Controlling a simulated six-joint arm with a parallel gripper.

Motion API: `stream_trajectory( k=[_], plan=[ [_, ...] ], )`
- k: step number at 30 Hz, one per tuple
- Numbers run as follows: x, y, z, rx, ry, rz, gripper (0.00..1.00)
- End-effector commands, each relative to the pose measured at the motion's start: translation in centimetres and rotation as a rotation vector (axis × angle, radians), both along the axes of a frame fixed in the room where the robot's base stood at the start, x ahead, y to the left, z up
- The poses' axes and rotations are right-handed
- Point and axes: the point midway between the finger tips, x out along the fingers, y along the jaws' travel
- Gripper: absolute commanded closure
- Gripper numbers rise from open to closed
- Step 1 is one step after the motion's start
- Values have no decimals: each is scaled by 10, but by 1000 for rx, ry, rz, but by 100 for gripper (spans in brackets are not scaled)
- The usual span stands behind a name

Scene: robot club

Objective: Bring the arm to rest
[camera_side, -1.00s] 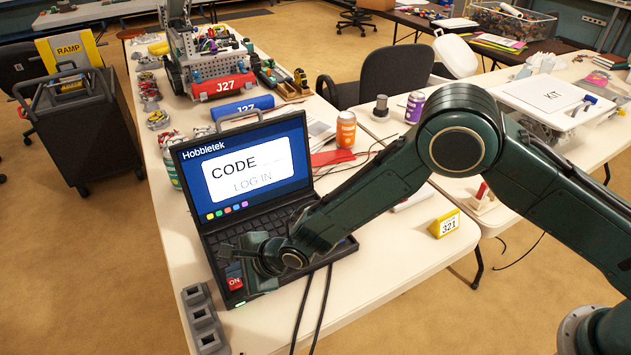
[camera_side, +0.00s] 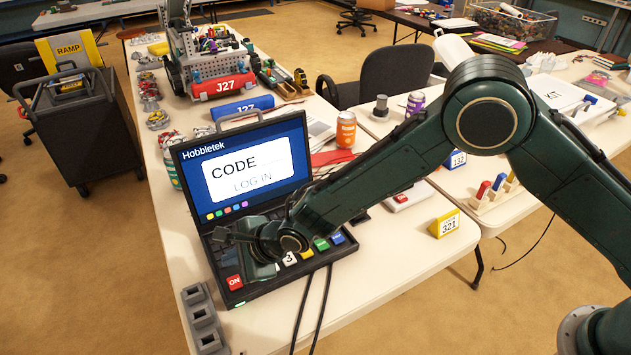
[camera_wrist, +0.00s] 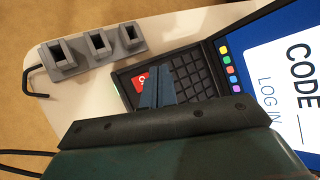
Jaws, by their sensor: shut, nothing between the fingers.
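My gripper (camera_side: 256,262) is low over the front left part of the open black laptop (camera_side: 291,273), to the right of the red ON key (camera_side: 234,283). Its fingers are shut and hold nothing. In the wrist view the shut fingertips (camera_wrist: 156,93) overlap the edge of the red key (camera_wrist: 141,80) in the picture; I cannot tell whether they touch the keyboard (camera_wrist: 192,78). The laptop screen (camera_side: 245,167) is lit and reads CODE and LOG IN. My arm hides part of the keyboard.
A grey block with square sockets (camera_side: 202,318) stands left of the laptop. Black cables (camera_side: 318,308) run off the table's front edge. A yellow 321 marker (camera_side: 444,224), a peg rack (camera_side: 490,197) and an orange can (camera_side: 346,130) are to the right.

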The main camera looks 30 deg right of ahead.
Motion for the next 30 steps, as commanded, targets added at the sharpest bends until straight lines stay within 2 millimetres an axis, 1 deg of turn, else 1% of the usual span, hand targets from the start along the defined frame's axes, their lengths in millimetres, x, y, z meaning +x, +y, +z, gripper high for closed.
stream_trajectory(
  k=[1,7,19,22,26,30],
  plan=[
    [0,0,5,1,-2,-1,100],
    [0,0,16,1,-1,0,100],
    [0,0,18,0,-1,0,100],
    [2,-3,22,-8,-7,5,100],
    [5,-13,36,-37,-25,23,100],
    [9,-34,63,-97,-61,60,100]
  ],
)
